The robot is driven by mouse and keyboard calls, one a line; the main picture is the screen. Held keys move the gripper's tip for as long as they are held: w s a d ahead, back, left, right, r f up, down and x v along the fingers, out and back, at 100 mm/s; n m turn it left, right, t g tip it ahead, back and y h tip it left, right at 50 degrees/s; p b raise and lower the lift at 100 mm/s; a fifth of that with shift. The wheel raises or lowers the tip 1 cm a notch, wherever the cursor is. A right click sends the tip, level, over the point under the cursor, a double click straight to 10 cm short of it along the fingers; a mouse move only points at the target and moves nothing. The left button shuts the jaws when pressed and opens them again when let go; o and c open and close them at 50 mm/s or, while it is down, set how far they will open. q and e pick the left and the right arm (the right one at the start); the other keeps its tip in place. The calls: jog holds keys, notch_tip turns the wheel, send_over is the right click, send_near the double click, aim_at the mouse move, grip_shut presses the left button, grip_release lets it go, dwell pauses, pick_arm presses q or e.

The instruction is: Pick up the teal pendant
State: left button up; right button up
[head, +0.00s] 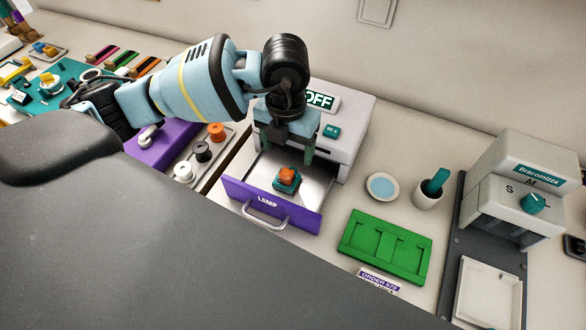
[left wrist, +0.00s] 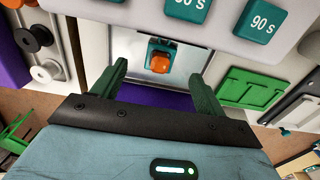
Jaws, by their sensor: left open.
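The teal pendant (head: 281,187) lies on the floor of the open, purple-fronted drawer (head: 271,206), with an orange piece (head: 287,175) on top of it. In the left wrist view the teal pendant (left wrist: 154,46) shows beyond and between the fingers, partly covered by the orange piece (left wrist: 160,63). My left gripper (head: 281,152) is open and empty, pointing down above the back of the drawer, apart from the pendant. My right gripper is in neither view.
The white lamp unit (head: 350,130) with an OFF sign stands behind the drawer. Spools (head: 203,151) sit to the left. A green tray (head: 386,247), a small dish (head: 382,187) and a cup (head: 427,196) are to the right. A dial machine (head: 525,180) stands farther right.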

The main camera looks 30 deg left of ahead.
aim_at(287, 171)
pick_arm(q)
jog(key=shift+s, duration=0.25)
jog(key=shift+s+f, duration=0.1)
jog(key=shift+f, duration=1.5)
jog(key=f, duration=0.3)
jog(key=shift+s+d+f, duration=0.2)
jog(key=shift+f, duration=0.6)
jog(key=c, duration=1.1)
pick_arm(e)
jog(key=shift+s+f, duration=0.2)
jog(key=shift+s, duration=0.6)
